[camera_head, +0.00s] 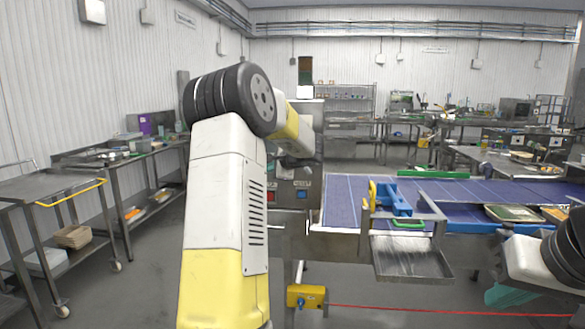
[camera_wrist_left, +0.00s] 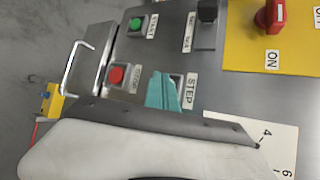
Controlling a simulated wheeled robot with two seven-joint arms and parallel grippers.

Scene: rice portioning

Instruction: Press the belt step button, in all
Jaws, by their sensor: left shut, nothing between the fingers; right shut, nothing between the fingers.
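The steel control panel (camera_wrist_left: 221,84) fills much of the left wrist view and also shows in the head view (camera_head: 285,190). It carries a STEP label (camera_wrist_left: 190,91), a green START button (camera_wrist_left: 137,24) and a red button (camera_wrist_left: 117,74). My left gripper (camera_wrist_left: 162,92) is shut and empty, its teal fingertips beside the STEP label. They hide most of the step button, and I cannot tell whether they touch it. In the head view my left arm hides this gripper. My right gripper (camera_head: 503,295), shut and empty, is at the lower right, low beside the belt.
A black selector knob (camera_wrist_left: 207,11) and a red rotary switch (camera_wrist_left: 270,16) on a yellow plate sit near the buttons. The blue belt (camera_head: 345,195) runs rightward, with a steel tray (camera_head: 410,262) in front. Side tables stand left; the floor between is clear.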

